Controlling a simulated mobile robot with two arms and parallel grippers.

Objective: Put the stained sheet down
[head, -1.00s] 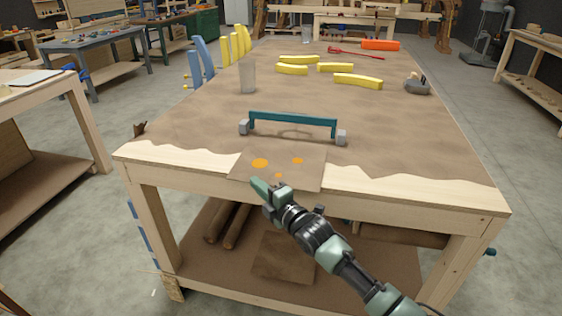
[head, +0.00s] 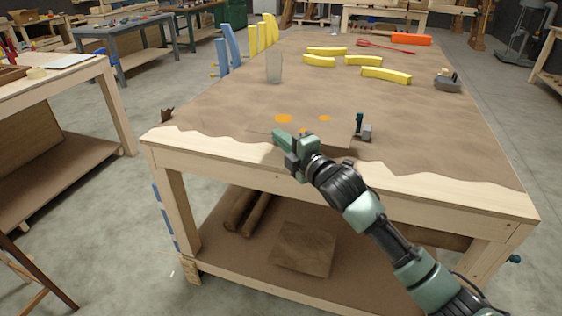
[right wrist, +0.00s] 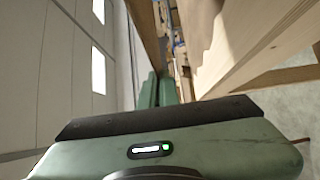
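The stained sheet (head: 304,123) is thin and brown with several orange spots. My left gripper is not in view.
A clear cup (head: 274,67) stands behind the sheet. Yellow curved pieces (head: 386,75), a dark tool (head: 447,82) and an orange block (head: 410,39) lie farther back. Blue pieces (head: 231,45) stand at the left edge. A brown square (head: 303,248) lies on the lower shelf.

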